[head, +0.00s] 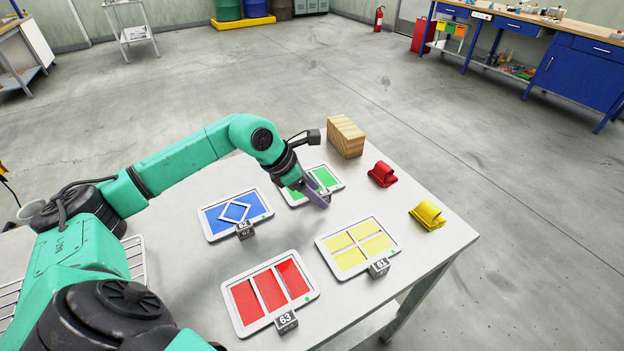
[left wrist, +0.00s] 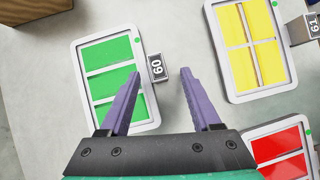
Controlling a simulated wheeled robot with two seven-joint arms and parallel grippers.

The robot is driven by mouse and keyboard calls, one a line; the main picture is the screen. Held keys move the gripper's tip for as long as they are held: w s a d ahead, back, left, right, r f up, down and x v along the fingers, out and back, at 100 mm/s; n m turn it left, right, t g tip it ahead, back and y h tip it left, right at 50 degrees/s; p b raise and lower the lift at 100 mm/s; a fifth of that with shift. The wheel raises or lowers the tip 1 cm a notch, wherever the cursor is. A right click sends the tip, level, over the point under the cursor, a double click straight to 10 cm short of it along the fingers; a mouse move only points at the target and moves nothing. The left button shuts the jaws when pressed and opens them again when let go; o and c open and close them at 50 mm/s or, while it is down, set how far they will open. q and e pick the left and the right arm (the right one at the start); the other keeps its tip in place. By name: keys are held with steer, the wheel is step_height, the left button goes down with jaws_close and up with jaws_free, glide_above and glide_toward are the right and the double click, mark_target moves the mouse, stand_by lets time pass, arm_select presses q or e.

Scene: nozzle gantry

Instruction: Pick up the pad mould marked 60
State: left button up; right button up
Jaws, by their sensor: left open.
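The pad mould marked 60 is a white tray with green strips. In the left wrist view it (left wrist: 86,55) lies at the left, with its black tag 60 (left wrist: 157,68) on its right edge. In the head view the green mould (head: 338,177) is partly hidden behind my left gripper (head: 322,197). In the left wrist view my left gripper (left wrist: 158,90) is open and empty. Its left finger overlaps the mould's lower right part, and the tag shows between the fingers. I cannot tell the height above the table. My right gripper is not in view.
Blue mould 62 (head: 210,210), yellow mould 61 (head: 322,241) and red mould 63 (head: 241,326) lie nearby on the table. A wooden block (head: 346,137) stands behind the green mould.

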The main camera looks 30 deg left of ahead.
arm_select(q)
steer(key=shift+w+d+f, duration=0.1)
steer(key=shift+w+f, duration=0.1)
steer(key=shift+f, duration=0.25)
steer(key=shift+r, duration=0.1)
jaws_close()
